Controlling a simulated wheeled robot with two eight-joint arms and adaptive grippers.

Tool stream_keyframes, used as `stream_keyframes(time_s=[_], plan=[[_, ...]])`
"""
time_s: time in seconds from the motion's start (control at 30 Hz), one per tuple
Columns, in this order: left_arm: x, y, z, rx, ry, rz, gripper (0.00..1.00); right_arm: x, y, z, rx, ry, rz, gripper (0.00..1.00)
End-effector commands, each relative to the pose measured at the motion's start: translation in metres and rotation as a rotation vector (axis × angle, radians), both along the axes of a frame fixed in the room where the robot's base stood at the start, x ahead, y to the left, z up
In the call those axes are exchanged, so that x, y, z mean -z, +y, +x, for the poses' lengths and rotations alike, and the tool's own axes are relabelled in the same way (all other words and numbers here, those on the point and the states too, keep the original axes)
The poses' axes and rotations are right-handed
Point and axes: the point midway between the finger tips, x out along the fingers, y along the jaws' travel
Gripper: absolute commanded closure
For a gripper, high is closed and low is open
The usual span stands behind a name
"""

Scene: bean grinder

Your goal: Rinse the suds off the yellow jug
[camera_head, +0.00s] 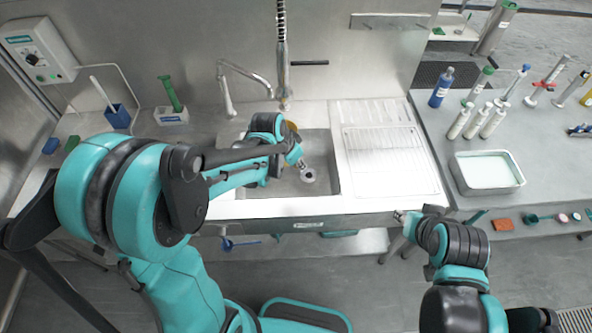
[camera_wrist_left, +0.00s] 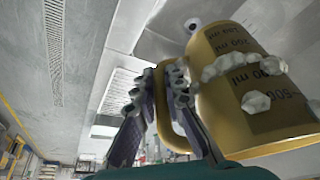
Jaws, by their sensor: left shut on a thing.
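The yellow jug (camera_wrist_left: 228,110) fills the right of the left wrist view, tilted in the picture, with a dark volume scale on its wall. White clumps of suds (camera_wrist_left: 228,66) cling to its side in a band, and another clump sits lower on the scale. My left gripper (camera_wrist_left: 168,80) is shut on the jug's handle. In the head view my left gripper (camera_head: 297,155) is over the sink basin (camera_head: 325,180); only a sliver of the jug (camera_head: 292,126) shows behind it. My right gripper (camera_head: 402,217) is in front of the counter's edge, too small to read.
A spray hose (camera_head: 282,50) hangs above the basin, and a curved tap (camera_head: 226,90) stands at its back left. A ribbed drainboard (camera_head: 390,160) is to the right. Bottles and a white-filled tray (camera_head: 488,190) occupy the right bench. Brush holders (camera_head: 172,116) stand at the left.

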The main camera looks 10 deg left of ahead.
Motion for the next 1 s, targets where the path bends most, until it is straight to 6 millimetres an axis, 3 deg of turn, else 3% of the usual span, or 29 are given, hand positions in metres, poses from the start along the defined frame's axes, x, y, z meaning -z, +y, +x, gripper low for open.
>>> stream_keyframes(time_s=[0.7, 1.0], plan=[[0.015, 0.000, 0.073, 0.000, 0.000, 0.000, 1.00, 0.016, 0.000, 0.000, 0.000, 0.000, 0.000, 0.66], [0.017, 0.000, 0.085, 0.000, 0.000, 0.000, 1.00, 0.019, 0.000, 0.000, 0.000, 0.000, 0.000, 0.66]])
